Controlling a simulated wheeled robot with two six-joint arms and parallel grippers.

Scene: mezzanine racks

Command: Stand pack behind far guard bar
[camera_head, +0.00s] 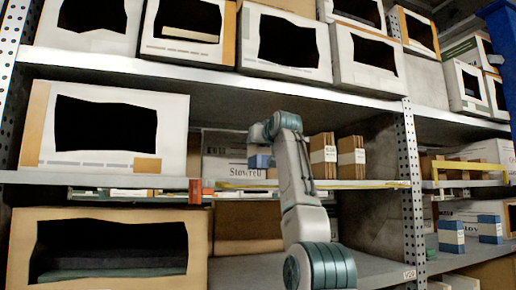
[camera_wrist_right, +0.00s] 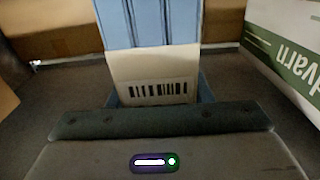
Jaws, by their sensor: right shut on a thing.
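A blue pack with a white barcode label (camera_wrist_right: 155,90) is held in my right gripper (camera_wrist_right: 160,112) in the right wrist view. The gripper is shut on it, and its dark front edge hides the near end of the pack. In the head view my right arm reaches up to the middle shelf, and the blue pack (camera_head: 259,161) shows small below the wrist. A yellow guard bar (camera_head: 340,184) runs along the front edge of this shelf. Another yellow guard bar (camera_head: 470,166) is in the bay to the right. My left gripper is out of view.
Brown cartons (camera_head: 350,157) stand on the middle shelf right of the wrist. A white and green box (camera_wrist_right: 288,50) is close on the right in the wrist view. A perforated upright (camera_head: 410,160) divides the bays. Several blue packs (camera_head: 451,237) stand on the lower right shelf.

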